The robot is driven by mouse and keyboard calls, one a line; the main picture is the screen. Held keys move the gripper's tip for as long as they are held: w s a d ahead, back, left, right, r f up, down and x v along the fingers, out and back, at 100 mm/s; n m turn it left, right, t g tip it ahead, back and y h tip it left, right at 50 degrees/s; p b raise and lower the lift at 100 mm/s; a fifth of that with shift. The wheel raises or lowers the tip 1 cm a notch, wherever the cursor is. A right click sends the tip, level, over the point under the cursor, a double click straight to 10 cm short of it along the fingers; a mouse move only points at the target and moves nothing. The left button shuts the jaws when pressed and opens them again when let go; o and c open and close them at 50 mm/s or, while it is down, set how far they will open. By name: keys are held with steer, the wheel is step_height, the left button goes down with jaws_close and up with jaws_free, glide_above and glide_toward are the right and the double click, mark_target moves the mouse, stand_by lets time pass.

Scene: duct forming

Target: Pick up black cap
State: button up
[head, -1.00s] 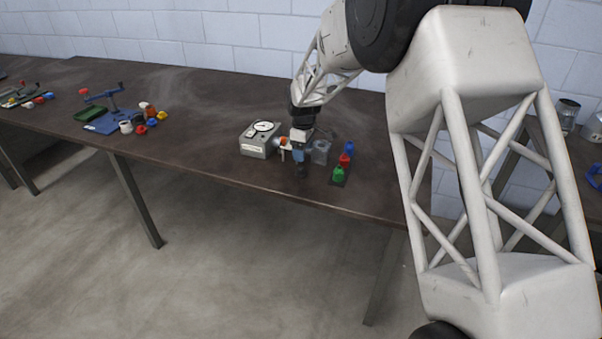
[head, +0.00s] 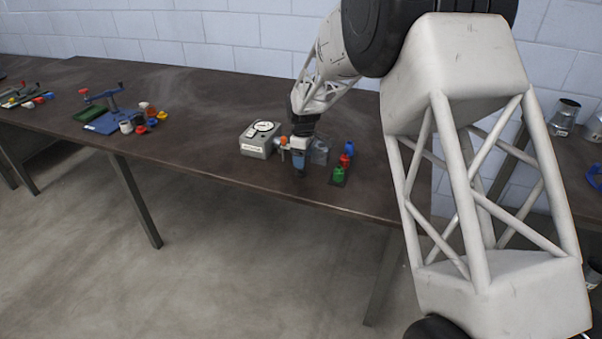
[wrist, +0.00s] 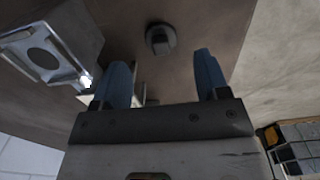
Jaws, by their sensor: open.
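The black cap (wrist: 160,38) is a small dark round piece with a lighter knob, on the brown table top in the wrist view. It lies beyond the fingertips of my gripper (wrist: 164,65), roughly in line with the gap between its two blue fingers. The fingers are apart and nothing is between them. In the head view my gripper (head: 300,164) points down, low over the table near its front edge. The cap cannot be made out clearly there, against the dark fingertips and table.
A grey gauge box (head: 257,146) stands just left of my gripper. A translucent grey container (head: 320,151) is close on its right. Green (head: 338,174), red (head: 345,160) and blue (head: 350,146) pieces stand further right.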

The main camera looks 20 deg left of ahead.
mark_target(301, 171)
steer(key=shift+f, duration=2.6)
steer(key=c, duration=1)
